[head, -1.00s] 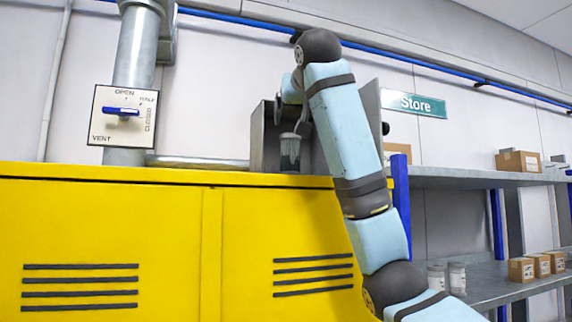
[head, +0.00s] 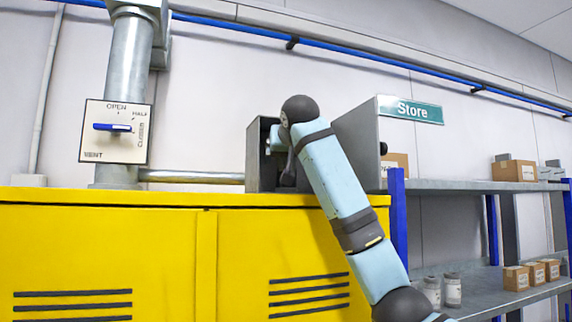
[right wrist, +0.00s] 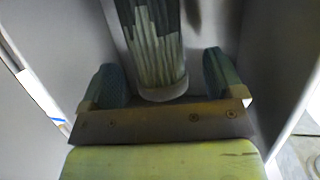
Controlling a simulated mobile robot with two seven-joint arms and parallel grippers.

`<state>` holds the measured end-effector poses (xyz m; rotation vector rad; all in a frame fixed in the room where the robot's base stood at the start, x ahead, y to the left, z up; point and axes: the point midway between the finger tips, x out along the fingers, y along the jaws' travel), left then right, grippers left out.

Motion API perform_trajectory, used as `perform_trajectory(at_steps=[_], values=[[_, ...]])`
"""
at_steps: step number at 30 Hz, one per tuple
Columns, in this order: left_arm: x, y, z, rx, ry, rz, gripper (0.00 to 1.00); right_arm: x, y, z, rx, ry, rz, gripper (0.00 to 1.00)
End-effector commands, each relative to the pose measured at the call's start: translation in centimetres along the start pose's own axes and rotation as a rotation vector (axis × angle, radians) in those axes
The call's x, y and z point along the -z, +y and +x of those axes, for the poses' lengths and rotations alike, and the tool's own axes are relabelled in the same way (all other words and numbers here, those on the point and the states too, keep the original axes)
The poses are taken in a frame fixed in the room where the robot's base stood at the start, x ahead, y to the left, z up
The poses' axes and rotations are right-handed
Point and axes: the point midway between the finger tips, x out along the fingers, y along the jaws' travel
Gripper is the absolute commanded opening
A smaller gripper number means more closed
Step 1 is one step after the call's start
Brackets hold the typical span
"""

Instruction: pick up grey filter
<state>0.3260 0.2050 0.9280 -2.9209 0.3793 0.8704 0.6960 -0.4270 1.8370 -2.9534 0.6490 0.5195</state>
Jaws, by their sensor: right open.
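The grey filter (right wrist: 155,50) is a pleated cylinder in a clear casing with a rounded, pale lower end. It stands inside an open grey metal box (head: 254,160) on top of the yellow cabinet. In the head view my arm and gripper hide the filter. My right gripper (right wrist: 163,78) is open in the right wrist view, with one finger on each side of the filter's lower part and gaps visible on both sides. In the head view the right gripper (head: 287,172) is a dark shape inside the box. My left gripper is not in view.
The box's open door (head: 358,145) stands to the right of my right arm, and the walls are close around the gripper. The yellow cabinet (head: 110,250) fills the lower left. A pipe with a valve plate (head: 115,150) is left; shelves (head: 450,187) with cartons are right.

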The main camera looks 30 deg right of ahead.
Motion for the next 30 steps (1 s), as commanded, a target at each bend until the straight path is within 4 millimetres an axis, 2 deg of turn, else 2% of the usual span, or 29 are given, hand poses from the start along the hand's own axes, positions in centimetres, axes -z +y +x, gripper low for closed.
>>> perform_trajectory(at_steps=[1, 4, 12, 14, 19, 20, 30], values=[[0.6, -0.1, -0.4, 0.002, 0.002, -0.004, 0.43, 0.2, 0.1, 0.7, -0.002, -0.004, 0.0, 0.87], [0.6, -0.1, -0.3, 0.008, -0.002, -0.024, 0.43, 0.1, 0.1, 1.7, -0.001, -0.003, 0.0, 0.87], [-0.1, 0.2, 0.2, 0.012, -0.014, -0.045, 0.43, 0.0, 0.0, 2.0, 0.0, -0.001, 0.001, 0.87], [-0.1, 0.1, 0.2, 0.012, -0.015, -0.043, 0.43, 0.0, 0.0, 2.0, 0.0, -0.001, 0.001, 0.76], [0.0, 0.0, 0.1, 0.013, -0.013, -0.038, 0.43, 0.0, 0.0, 2.0, 0.0, -0.001, 0.001, 0.37], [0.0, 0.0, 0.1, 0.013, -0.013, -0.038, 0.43, 0.0, 0.0, 2.0, 0.0, -0.001, 0.001, 0.33], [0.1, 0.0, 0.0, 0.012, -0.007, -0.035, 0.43, 0.0, 0.0, 2.0, 0.001, -0.001, 0.001, 0.33]])
